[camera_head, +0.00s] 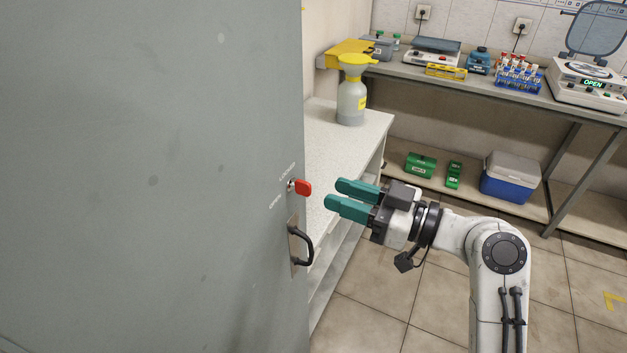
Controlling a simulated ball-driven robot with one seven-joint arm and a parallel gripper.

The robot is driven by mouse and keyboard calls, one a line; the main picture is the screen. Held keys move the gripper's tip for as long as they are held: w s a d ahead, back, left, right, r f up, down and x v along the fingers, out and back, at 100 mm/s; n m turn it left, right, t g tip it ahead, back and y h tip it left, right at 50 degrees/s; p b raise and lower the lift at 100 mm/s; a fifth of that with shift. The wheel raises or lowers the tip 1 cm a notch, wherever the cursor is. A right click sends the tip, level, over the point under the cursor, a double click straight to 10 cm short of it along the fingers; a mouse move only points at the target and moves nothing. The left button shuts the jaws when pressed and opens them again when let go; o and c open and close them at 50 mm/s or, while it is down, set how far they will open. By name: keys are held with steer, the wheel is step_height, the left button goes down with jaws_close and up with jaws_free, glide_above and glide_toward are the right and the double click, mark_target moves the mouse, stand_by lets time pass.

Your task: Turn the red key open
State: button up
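The red key (303,187) sits in a lock near the right edge of a large grey door (150,180). White lettering is printed on the door above and below the key; the lower word looks like "OPEN". A black pull handle (303,246) is mounted below the key. My gripper (341,196) has teal fingers and points left toward the key. It is a short way to the right of the key and not touching it. The two fingers are apart with nothing between them.
A white counter (345,140) behind the door holds a grey bottle with a yellow top (351,95). A back bench (480,85) carries instruments and a blue tube rack (518,77). A blue cooler (510,177) and green boxes stand on its lower shelf. Tiled floor is clear.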

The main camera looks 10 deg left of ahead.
mark_target(310, 185)
steer(key=p+x, duration=0.1)
steer(key=x, duration=0.5)
steer(key=shift+s+a, duration=0.1)
jaws_close()
stand_by(0.3)
